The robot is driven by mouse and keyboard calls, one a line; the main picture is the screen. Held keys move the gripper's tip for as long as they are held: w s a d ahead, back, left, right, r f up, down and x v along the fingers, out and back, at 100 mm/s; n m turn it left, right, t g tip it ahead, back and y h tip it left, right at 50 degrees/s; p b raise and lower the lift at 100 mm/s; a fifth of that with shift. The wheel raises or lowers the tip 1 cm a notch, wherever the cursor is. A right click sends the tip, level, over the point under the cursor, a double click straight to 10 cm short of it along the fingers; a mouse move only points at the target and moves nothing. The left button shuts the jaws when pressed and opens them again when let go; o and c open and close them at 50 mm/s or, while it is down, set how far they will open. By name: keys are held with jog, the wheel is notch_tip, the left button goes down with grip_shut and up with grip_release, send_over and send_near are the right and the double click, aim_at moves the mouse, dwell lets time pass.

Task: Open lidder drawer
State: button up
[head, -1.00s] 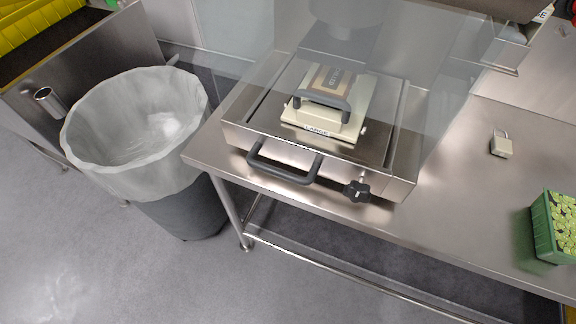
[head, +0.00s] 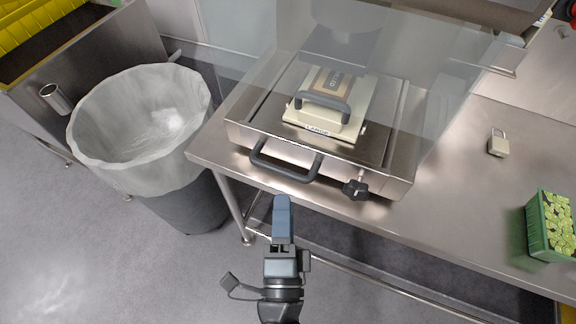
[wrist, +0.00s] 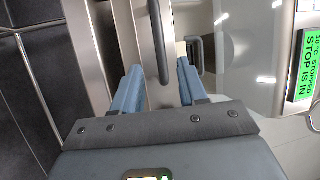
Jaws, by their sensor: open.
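The lidder (head: 400,180) is a steel box on the bench, with a clear guard above it. Its drawer has a black bar handle (head: 285,172) on the front and looks shut. The handle also shows as a dark upright bar in the wrist view (wrist: 158,35). My gripper (head: 283,200) is just in front of and below the handle in the head view, apart from it. In the wrist view its two blue fingers (wrist: 160,72) are spread, with the bar lying between them in the picture. The gripper is empty.
A black star knob (head: 355,189) sits right of the handle. A cream plate marked LARGE (head: 325,130) lies inside the lidder. A lined bin (head: 140,120) stands left. A padlock (head: 497,147) and a green punnet (head: 550,228) are on the bench (head: 440,215). A green display (wrist: 306,65) shows in the wrist view.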

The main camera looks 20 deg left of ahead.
aim_at(279, 169)
jog(key=shift+a+p+x, duration=0.2)
jog(key=shift+x, duration=1.85)
jog(key=shift+a+p+x, duration=0.15)
jog(key=shift+a+x, duration=0.05)
jog(key=shift+x, duration=1.9)
jog(key=shift+s, duration=0.15)
jog(key=shift+c, duration=0.4)
grip_shut()
